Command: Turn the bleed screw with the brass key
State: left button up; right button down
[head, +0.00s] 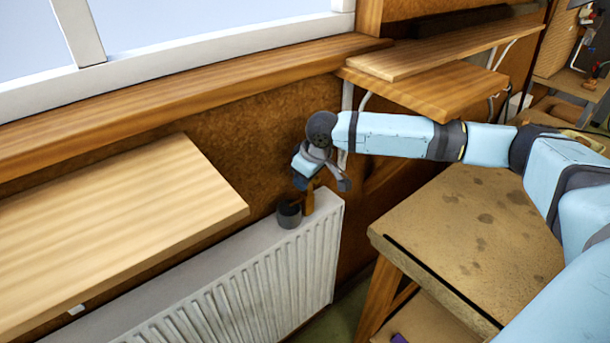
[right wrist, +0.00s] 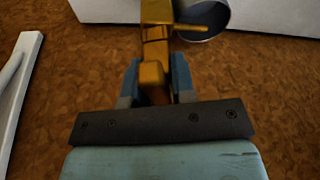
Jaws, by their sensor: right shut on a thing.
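The brass key (head: 309,199) is upright at the right end of the radiator's top. My right gripper (head: 322,183) is shut on it from above and behind. In the right wrist view the brass key (right wrist: 153,70) lies between the two blue fingers of my right gripper (right wrist: 153,80), and its far end runs out of the top of the picture. I cannot make out the bleed screw; I cannot tell whether the key touches it. My left gripper is not in view.
A dark round cup (head: 289,214) is right beside the key on the white radiator (head: 250,293); its rim shows in the right wrist view (right wrist: 207,20). A wooden shelf (head: 120,222) lies left, other shelves (head: 430,92) behind, and a worn bench (head: 470,235) right.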

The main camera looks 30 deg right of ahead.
jog(key=shift+n+p, duration=0.4)
jog(key=shift+p, duration=0.2)
dwell(0.4)
jog(key=shift+a+n+y+p, duration=0.1)
jog(key=shift+n+y+p, duration=0.3)
jog(key=shift+n+p, duration=0.75)
jog(key=shift+g, duration=0.3)
